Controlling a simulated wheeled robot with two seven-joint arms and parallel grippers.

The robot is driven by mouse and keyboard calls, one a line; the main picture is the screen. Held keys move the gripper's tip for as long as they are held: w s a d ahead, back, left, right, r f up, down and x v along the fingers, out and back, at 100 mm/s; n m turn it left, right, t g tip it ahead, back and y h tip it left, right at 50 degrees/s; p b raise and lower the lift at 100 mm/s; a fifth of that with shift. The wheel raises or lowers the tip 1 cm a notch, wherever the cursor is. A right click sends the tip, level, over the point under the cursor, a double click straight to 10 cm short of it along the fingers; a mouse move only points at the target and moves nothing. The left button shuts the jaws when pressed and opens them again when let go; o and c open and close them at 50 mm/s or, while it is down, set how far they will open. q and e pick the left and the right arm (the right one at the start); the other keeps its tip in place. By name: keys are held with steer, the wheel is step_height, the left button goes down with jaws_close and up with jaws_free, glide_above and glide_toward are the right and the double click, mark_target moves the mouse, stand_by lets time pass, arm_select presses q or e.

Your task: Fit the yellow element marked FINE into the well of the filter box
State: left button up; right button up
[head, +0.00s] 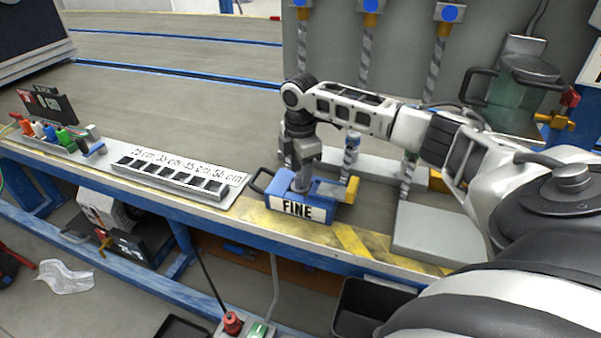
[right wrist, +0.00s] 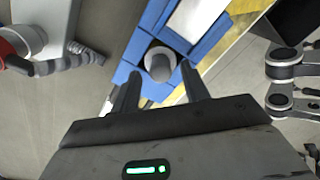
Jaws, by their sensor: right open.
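The blue filter box (head: 327,190) stands on the bench with a white FINE label on its front. My right gripper (head: 302,188) points down over it. In the right wrist view the blue box (right wrist: 205,48) lies below the open fingers (right wrist: 158,80), and a grey round post (right wrist: 160,66) with a pale ring shows between the fingertips. I cannot tell whether they touch it. A yellow piece (head: 352,188) shows at the box's right end; no lettering can be read on it. The well's inside is mostly hidden. My left gripper is out of view.
A pale rack with square slots and length markings (head: 181,180) lies to the left. A grey flat block (head: 435,232) lies to the right. Striped hoses (head: 364,60) hang behind. A black loop handle (head: 260,180) stands at the box's left. The bench's blue front edge is close.

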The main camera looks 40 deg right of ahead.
step_height(320, 180, up, 5)
steer(key=shift+f+p, duration=0.2)
steer(key=shift+p, duration=0.35)
step_height(320, 180, up, 6)
steer(key=f+p, duration=0.1)
steer(key=s+a+f+m+t+y, duration=0.15)
steer(key=s+a+f, duration=0.25)
steer(key=a+f, duration=0.7)
steer(key=s+a+f+m+t+y, duration=0.1)
steer(key=s+a+f+t+y, duration=0.15)
steer(key=a+f, duration=0.8)
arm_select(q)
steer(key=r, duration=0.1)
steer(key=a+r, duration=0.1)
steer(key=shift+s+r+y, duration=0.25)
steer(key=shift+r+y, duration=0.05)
arm_select(e)
steer(key=s+a+r+m+t, duration=0.6)
steer(key=s+a+r+m, duration=0.2)
steer(key=s, duration=0.3)
steer(key=shift+a+m+y, duration=0.3)
steer(key=shift+m, duration=0.55)
